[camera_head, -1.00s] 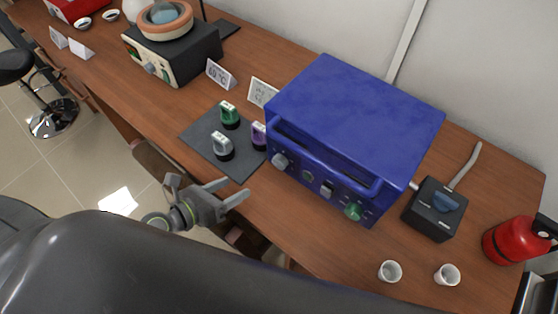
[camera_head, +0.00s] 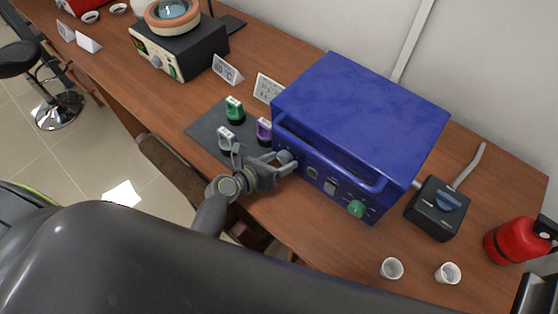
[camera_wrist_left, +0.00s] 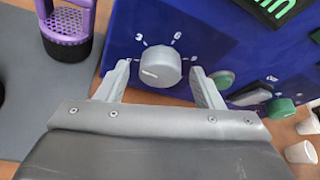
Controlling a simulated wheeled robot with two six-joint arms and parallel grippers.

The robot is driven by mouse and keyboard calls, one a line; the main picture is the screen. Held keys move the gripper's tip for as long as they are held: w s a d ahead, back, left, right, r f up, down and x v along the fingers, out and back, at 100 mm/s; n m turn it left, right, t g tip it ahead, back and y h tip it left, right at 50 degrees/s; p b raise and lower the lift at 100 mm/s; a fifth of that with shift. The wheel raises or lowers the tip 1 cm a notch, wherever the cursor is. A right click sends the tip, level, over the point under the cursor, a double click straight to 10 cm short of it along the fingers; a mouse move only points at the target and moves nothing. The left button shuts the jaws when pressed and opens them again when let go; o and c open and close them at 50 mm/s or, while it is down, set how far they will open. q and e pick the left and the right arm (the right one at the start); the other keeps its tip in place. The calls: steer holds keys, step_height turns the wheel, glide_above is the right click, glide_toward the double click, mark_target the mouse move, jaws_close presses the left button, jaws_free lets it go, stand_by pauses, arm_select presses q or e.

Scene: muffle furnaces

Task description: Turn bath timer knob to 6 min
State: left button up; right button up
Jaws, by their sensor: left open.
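The blue bath box (camera_head: 360,105) stands on the wooden bench. Its grey round knob (camera_wrist_left: 160,67) is at the left end of the front panel, with marks reading 3, 6 and 9 around its upper side. Its pointer is hard to make out. In the head view the knob (camera_head: 286,157) is partly hidden by my left gripper (camera_head: 283,163). In the left wrist view my left gripper (camera_wrist_left: 160,82) is open, one finger on each side of the knob, with gaps showing beside it. My right gripper is not in view.
A dark mat (camera_head: 205,128) beside the box holds green, grey and purple carriers. The panel also has a green knob (camera_head: 357,209). A black control box (camera_head: 437,209), two white cups (camera_head: 391,268) and a red extinguisher (camera_head: 511,241) are to the right.

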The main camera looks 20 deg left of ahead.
arm_select(q)
steer(key=shift+c, duration=0.4)
steer(key=c, duration=0.9)
steer(key=shift+r+m+y+p, duration=0.2)
steer(key=shift+m+y+p, duration=0.25)
steer(key=shift+p, duration=0.35)
steer(key=shift+d+m+t+y+p, duration=0.1)
steer(key=shift+m+t+y+p, duration=0.2)
steer(key=shift+m+p, duration=0.2)
steer(key=shift+f+m+y+p, duration=0.1)
steer(key=shift+m+y+p, duration=0.35)
steer(key=shift+m, duration=0.2)
steer(key=shift+f+m+t+y, duration=0.1)
steer(key=shift+m+t+y, duration=0.25)
steer(key=shift+m, duration=0.35)
steer(key=o, duration=1)
steer(key=shift+s, duration=0.1)
